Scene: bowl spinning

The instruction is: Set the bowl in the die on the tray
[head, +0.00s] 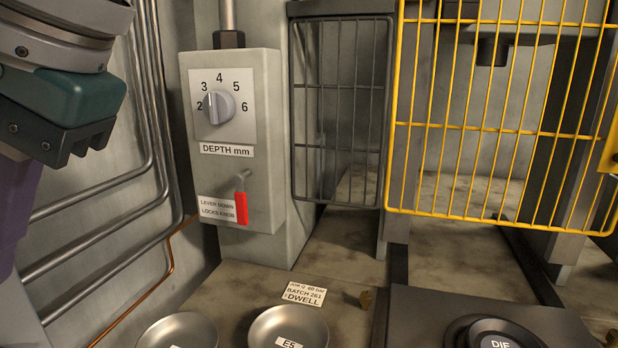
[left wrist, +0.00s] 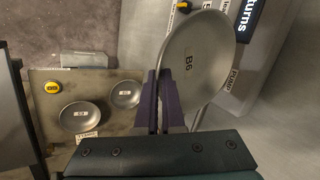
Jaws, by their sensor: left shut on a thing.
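A large metal bowl marked B6 (left wrist: 205,45) fills the upper middle of the left wrist view. My left gripper (left wrist: 161,88) is shut on its rim, with the purple fingers at the bowl's near left edge. In the head view, part of my left gripper shows at the left edge, and the held bowl is out of sight. The black round die (head: 462,329) sits at the bottom right of the head view, cut off by the frame. My right gripper is not in view.
A bowl marked E5 (head: 312,322) and another bowl (head: 160,328) sit on a tan plate (head: 236,277). Behind stand a depth-knob box (head: 262,120) with a red lever (head: 241,207), a grey grille (head: 340,110) and a yellow wire guard (head: 500,125). Pipes line the left wall.

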